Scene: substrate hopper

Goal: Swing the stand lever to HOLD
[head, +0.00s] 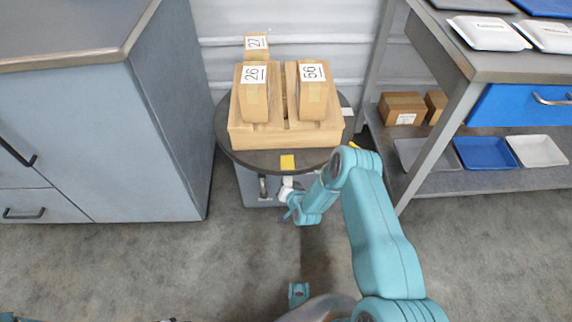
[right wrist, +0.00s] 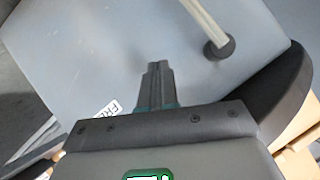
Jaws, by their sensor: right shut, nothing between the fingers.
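The stand (head: 227,134) has a round dark top on a grey body, with a yellow tag on its rim. Its lever (head: 262,187) hangs below the rim, left of my right gripper (head: 286,184). In the right wrist view the lever is a pale rod (right wrist: 205,18) ending in a dark round knob (right wrist: 218,48). My right gripper (right wrist: 156,68) is shut and empty there, apart from the lever. A white label (right wrist: 105,110) reading "FRE" is partly hidden behind the gripper. I see no HOLD label. My left gripper is not in view.
A wooden holder (head: 243,133) with numbered boxes stands on the stand's top. A grey cabinet (head: 165,110) is close on the left. A bench (head: 460,58) with trays is on the right. Open floor (head: 140,262) lies in front.

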